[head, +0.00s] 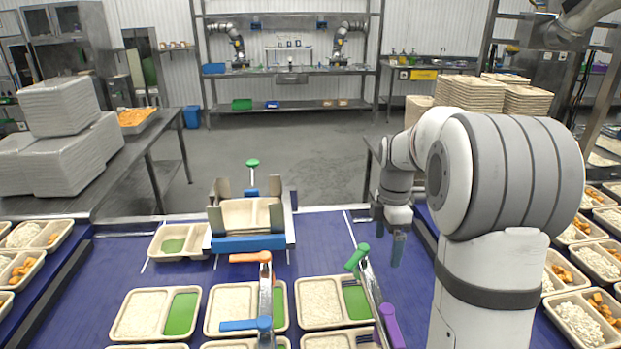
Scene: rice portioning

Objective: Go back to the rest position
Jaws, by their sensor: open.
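My gripper (391,238) hangs at the end of my arm, right of centre, pointing down over the blue work surface (335,232). It is open, and I see nothing held between its fingers. My arm rises from the lower right and bends over to it. The gripper is apart from the tongs with green and purple handles (371,290), which lie below it in the picture. Whether the fingertips touch the surface is hard to tell.
A holder with blue parts (248,243) carries a tray left of the gripper. Trays with rice and green compartments (142,314) fill the front. Another tool with orange and blue handles (265,295) lies among them. Filled trays (582,323) line the right side. Stacked trays (470,94) stand behind.

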